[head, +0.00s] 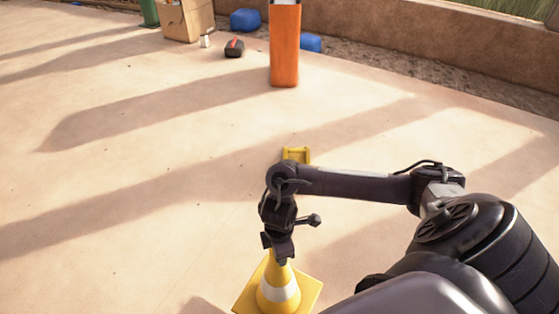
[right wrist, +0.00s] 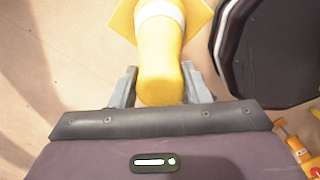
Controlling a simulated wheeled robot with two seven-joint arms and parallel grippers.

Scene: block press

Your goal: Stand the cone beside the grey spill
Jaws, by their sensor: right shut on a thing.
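A yellow cone (head: 281,278) with a white band and a square base stands upright, or nearly so, at the bottom of the head view. My right gripper (head: 278,256) comes down from above and is shut on the top of the cone. In the right wrist view, the cone (right wrist: 160,60) lies between the two grey fingers of the gripper (right wrist: 160,88). I cannot tell whether its base touches the ground. No grey spill can be made out in either view. My left gripper is not in view.
A small yellow object (head: 296,155) lies on the ground behind my right forearm. An orange post (head: 284,45) stands farther back. A cardboard box (head: 187,20), blue containers (head: 245,20) and a dark red-topped item (head: 234,48) are near the wall. The paved ground at left is clear, with long shadows.

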